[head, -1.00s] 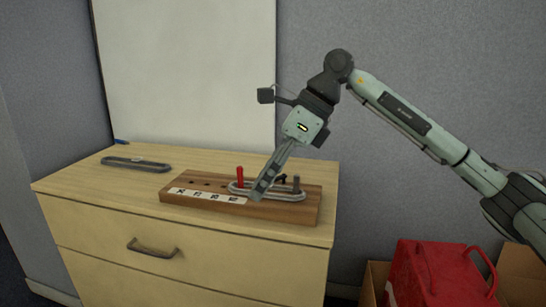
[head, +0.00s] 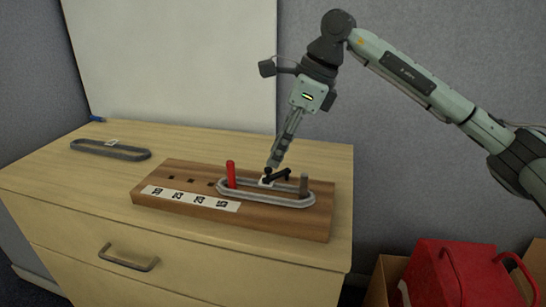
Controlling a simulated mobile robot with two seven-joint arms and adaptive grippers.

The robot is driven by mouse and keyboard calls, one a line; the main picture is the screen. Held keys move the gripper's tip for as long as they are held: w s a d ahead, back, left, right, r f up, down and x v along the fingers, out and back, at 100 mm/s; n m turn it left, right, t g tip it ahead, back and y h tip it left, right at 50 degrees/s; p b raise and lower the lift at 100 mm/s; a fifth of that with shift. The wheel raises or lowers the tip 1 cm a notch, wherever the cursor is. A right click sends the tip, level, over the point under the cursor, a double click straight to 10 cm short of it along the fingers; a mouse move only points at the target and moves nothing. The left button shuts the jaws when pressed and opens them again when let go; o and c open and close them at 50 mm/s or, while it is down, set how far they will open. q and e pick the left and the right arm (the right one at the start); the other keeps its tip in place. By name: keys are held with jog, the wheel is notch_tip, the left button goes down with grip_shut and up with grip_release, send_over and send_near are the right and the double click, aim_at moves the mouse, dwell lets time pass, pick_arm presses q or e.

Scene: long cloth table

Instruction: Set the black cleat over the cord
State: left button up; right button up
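The cord (head: 262,198) is a pale grey loop lying around a red peg (head: 230,175) and a grey peg (head: 304,185) on a brown wooden board (head: 290,224). The black cleat (head: 281,175) is a small dark bar with knobbed ends, between the two pegs and beside the loop's far strand. A small white piece shows under its left end. My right gripper (head: 271,164) points down with its fingertips at the cleat's left end. The fingers are seen nearly edge-on, so I cannot tell whether they grip it. My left gripper is out of view.
The board has several holes and a number strip (head: 190,199). A red bag (head: 460,275) and cardboard boxes stand at lower right.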

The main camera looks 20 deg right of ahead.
aim_at(269, 168)
jog(key=shift+x, duration=1.6)
jog(key=shift+w, duration=0.1)
grip_shut()
